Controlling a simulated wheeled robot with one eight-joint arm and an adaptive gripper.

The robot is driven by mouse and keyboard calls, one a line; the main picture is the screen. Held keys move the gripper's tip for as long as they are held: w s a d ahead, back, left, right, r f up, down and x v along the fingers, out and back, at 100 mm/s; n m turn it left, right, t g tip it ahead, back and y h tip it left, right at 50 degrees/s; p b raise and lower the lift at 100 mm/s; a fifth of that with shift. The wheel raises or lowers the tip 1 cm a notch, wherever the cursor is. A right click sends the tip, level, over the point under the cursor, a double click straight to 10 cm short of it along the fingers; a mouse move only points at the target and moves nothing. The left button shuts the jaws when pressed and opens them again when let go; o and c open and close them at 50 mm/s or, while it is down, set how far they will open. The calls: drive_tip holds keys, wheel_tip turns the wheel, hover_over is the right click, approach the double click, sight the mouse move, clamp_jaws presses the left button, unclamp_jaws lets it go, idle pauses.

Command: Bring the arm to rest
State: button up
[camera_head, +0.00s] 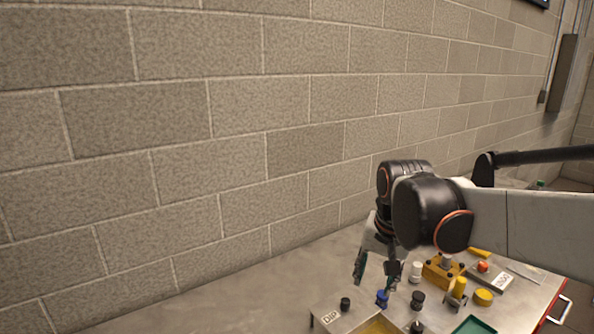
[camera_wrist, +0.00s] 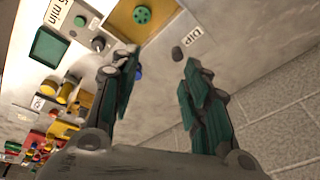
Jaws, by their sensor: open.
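My gripper (camera_head: 375,278) hangs from the bent arm over the metal workbench (camera_head: 262,290) in the head view. In the wrist view my gripper (camera_wrist: 158,85) has its two green-padded fingers spread apart with nothing between them. A blue knob (camera_head: 382,297) stands just below and beside the fingers in the head view. My arm reaches in from the right, with its black joint bent above the bench. How high the fingertips are above the bench is hard to tell.
A metal box labelled DIP (camera_head: 330,319) with a black knob stands at the front. Yellow fittings (camera_head: 445,270), a yellow cap (camera_head: 483,297) and a box with a red button (camera_head: 483,267) stand to the right. A block wall (camera_head: 200,150) rises behind. The bench's left part is clear.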

drive_tip(key=s+d+f+n+t, duration=0.1)
drive_tip(key=s+f+n+t, duration=0.1)
drive_tip(key=s, duration=0.6)
drive_tip(key=s+d+f+n+t+b, duration=0.1)
drive_tip(key=s+d+n+t, duration=0.1)
drive_tip(key=s, duration=0.6)
drive_tip(key=shift+s+f+n, duration=0.3)
drive_tip(key=shift+f+n, duration=0.05)
drive_tip(key=shift+n, duration=0.15)
